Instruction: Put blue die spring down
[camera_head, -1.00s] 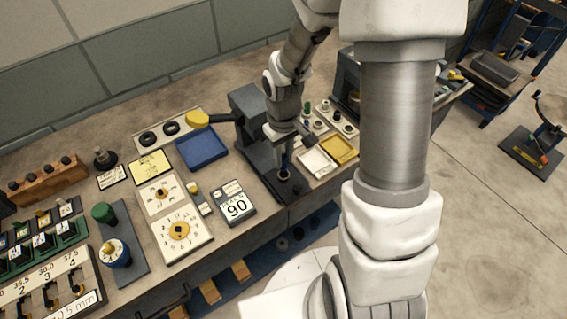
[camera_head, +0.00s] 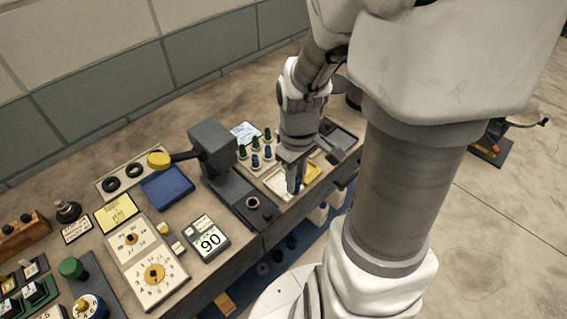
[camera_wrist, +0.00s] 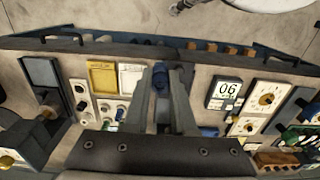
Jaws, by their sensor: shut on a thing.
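My gripper (camera_head: 295,183) is shut on the blue die spring (camera_wrist: 160,78), which shows between the two fingertips in the wrist view. In the head view the fingertips appear over the white tray (camera_head: 272,184), near the yellow tray (camera_head: 313,173). I cannot tell the height of the spring above the bench. In the wrist view the white tray (camera_wrist: 132,79) and the yellow tray (camera_wrist: 102,78) lie left of the fingers. The gripper hides much of the spring and part of the trays in the head view.
A dark press (camera_head: 214,150) stands left of my gripper. A board behind the trays holds several green and blue springs (camera_head: 255,160).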

